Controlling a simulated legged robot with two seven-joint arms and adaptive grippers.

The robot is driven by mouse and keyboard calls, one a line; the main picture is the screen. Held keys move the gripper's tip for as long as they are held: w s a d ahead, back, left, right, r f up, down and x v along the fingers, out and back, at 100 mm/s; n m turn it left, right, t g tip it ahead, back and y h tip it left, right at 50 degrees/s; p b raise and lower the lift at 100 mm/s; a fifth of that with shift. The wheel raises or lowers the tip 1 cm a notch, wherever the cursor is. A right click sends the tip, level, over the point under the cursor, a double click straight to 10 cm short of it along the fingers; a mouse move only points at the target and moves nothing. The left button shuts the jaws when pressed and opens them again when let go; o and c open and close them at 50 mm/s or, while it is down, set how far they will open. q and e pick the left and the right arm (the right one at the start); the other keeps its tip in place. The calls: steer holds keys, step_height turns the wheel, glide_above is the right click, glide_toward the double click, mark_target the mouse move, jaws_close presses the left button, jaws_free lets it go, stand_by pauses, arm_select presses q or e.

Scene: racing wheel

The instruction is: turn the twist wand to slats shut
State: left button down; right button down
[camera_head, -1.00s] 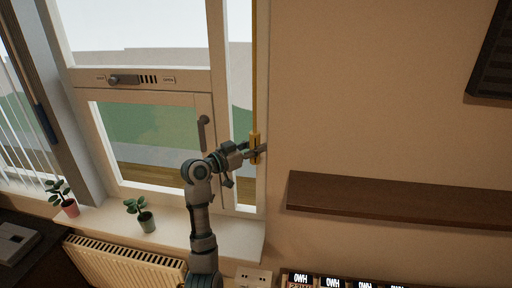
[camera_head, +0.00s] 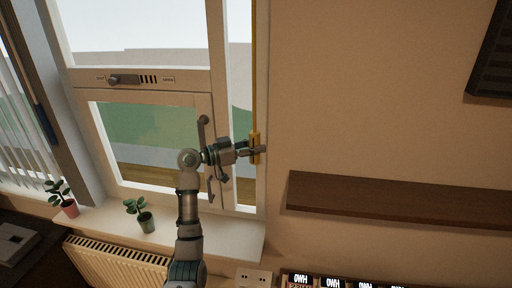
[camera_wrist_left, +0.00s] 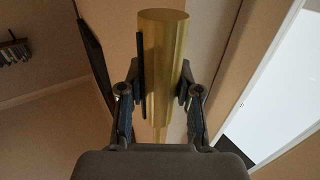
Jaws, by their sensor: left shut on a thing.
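My left gripper (camera_head: 257,150) is shut on this handle. In the left wrist view the yellow handle (camera_wrist_left: 162,60) stands between the two dark fingers of my left gripper (camera_wrist_left: 160,98). The pale vertical slats (camera_head: 18,135) hang at the far left and show fairly broad faces, with some gaps between them. My right gripper is not in view.
A window handle (camera_head: 203,130) is close to my left wrist. A brown shelf (camera_head: 400,205) juts from the wall at right.

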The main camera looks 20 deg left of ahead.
arm_select(q)
steer(key=c, duration=0.8)
jaws_free()
steer(key=shift+a+r, duration=0.15)
steer(key=shift+r, duration=0.1)
steer(key=shift+o, duration=0.2)
steer(key=shift+a+f, duration=0.1)
steer(key=shift+f, duration=0.05)
steer(key=v, duration=1.2)
steer(key=shift+a+f, duration=0.15)
steer(key=shift+a, duration=0.05)
steer(key=shift+d, duration=0.2)
